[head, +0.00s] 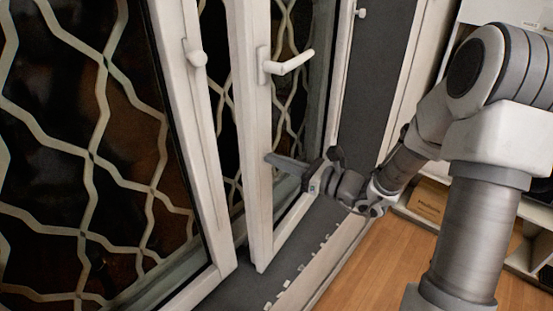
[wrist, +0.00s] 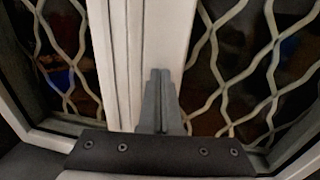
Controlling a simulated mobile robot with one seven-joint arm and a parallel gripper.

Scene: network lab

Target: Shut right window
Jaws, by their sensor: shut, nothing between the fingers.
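The right window (head: 257,200) is a white-framed sash with a white lever handle (head: 290,64). It stands ajar, its free edge swung out from the frame over the grey sill. My gripper (head: 270,158) is shut and empty, with its fingertips at the face of this sash's stile, below the handle. In the wrist view, my gripper's closed fingers (wrist: 160,76) point at a white upright (wrist: 168,35). I cannot tell whether they touch it.
The left window (head: 182,140) also stands swung out, with its own handle (head: 196,56). A patterned grille shows through the panes. The grey sill (head: 300,240) has small white pieces along it. A shelf with a cardboard box (head: 428,200) stands right, over wooden floor (head: 365,270).

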